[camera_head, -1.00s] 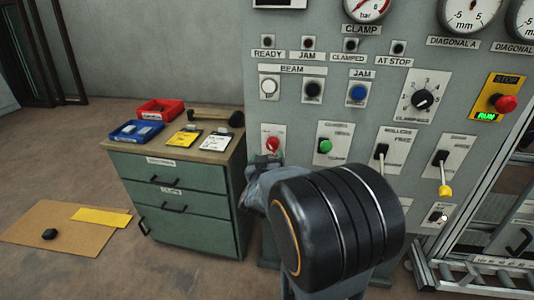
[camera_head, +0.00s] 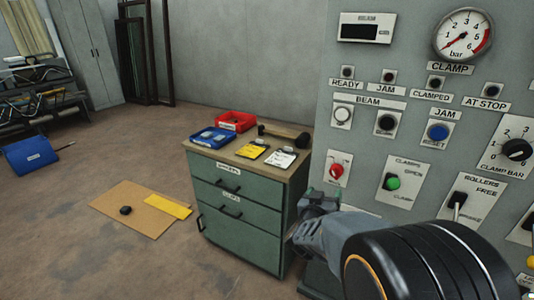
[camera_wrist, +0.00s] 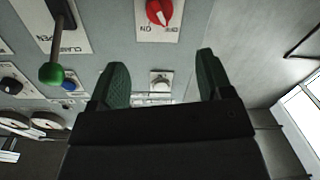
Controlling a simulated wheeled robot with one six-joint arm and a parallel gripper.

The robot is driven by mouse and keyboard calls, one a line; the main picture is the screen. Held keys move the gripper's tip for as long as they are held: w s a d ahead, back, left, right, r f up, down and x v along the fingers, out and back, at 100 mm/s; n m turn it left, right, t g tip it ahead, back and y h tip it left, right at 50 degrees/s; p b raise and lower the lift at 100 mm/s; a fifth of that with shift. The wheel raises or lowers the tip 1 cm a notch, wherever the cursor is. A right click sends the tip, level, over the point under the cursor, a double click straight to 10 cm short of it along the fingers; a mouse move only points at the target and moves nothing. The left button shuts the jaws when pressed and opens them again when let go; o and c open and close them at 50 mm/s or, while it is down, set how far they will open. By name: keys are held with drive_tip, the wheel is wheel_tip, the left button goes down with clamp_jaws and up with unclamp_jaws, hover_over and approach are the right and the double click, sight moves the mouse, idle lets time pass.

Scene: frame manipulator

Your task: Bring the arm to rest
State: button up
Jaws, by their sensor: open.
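My gripper (camera_wrist: 160,85) shows in the wrist view with its two green-padded fingers apart and nothing between them. In the head view my gripper (camera_head: 318,203) is partly hidden behind my dark arm links, low in front of the grey control panel (camera_head: 365,120). The red rotary switch (camera_head: 337,170) is just above it in the head view, and that switch also shows in the wrist view (camera_wrist: 160,12). The green-knobbed clamps lever (camera_head: 392,182) is to the right. No contact between fingers and panel is visible.
A green drawer cabinet (camera_head: 237,212) stands left of the gripper, with a blue bin (camera_head: 213,137), a red bin (camera_head: 236,121), tags and a mallet (camera_head: 285,135) on top. Cardboard (camera_head: 130,215) lies on the floor. A blue box (camera_head: 30,155) stands far left. Floor at lower left is clear.

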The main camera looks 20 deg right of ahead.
drive_tip(key=w+a+f+n+y, duration=0.1)
drive_tip(key=w+a+f+y, duration=0.1)
drive_tip(key=a+f+y, duration=0.45)
drive_tip(key=s+a+n+g+y+p, duration=0.3)
drive_tip(key=s+a+g+y, duration=0.2)
drive_tip(key=a+y, duration=0.15)
drive_tip(key=s+a+r+n+g+p, duration=0.2)
drive_tip(key=s+r+p, duration=0.5)
drive_tip(key=r, duration=0.5)
drive_tip(key=s+a+g, duration=0.1)
drive_tip(key=s+a, duration=0.1)
drive_tip(key=shift+s+r+g, duration=0.3)
drive_tip(key=shift+s+r, duration=0.1)
drive_tip(key=shift+a+r+n, duration=0.15)
drive_tip(key=shift+a+n, duration=0.05)
drive_tip(key=shift+n, duration=0.1)
